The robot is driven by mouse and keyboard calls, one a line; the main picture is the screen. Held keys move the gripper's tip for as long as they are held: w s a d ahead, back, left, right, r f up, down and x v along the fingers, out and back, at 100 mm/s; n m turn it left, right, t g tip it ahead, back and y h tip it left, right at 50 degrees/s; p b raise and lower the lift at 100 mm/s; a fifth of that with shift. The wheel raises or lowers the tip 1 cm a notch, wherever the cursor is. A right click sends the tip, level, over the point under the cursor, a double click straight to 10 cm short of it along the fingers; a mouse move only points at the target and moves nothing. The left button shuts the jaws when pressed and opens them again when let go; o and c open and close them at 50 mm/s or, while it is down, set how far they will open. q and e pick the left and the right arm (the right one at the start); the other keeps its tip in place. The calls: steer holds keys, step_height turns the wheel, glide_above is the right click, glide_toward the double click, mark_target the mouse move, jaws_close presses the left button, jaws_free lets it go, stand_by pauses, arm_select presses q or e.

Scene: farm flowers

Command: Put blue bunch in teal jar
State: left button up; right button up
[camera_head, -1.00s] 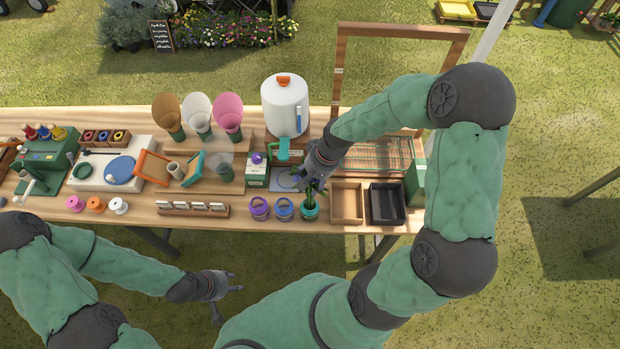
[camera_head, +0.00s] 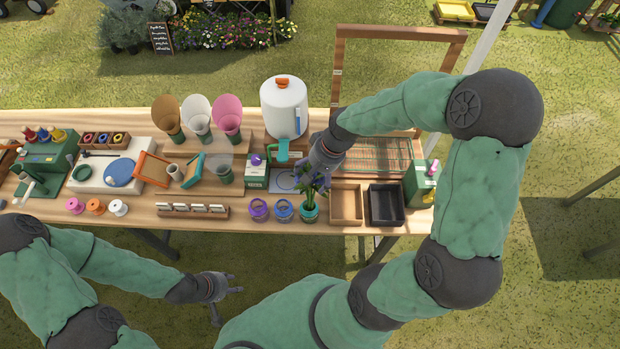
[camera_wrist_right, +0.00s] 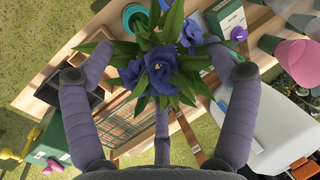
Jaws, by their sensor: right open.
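The blue bunch (camera_head: 313,183) stands upright in the teal jar (camera_head: 310,213) near the table's front edge. Its blue blooms and green leaves also fill the middle of the right wrist view (camera_wrist_right: 160,72). My right gripper (camera_head: 317,168) is just behind and above the bunch. Its fingers are open and spread on either side of the blooms in the right wrist view (camera_wrist_right: 160,60); whether they touch the leaves I cannot tell. My left gripper (camera_head: 228,293) is in front of the table, low and away from the jars, with its fingers apart and nothing between them.
A blue jar (camera_head: 284,210) and a purple jar (camera_head: 259,209) stand left of the teal jar. A wooden tray (camera_head: 346,188) and a black tray (camera_head: 402,190) lie to its right. A white dispenser (camera_head: 284,108) and a wooden frame (camera_head: 338,60) stand behind.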

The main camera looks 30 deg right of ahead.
arm_select(q)
steer(key=shift+r, duration=0.25)
arm_select(e)
steer(key=v, duration=0.7)
steer(key=shift+r, duration=0.35)
steer(key=shift+d, duration=0.1)
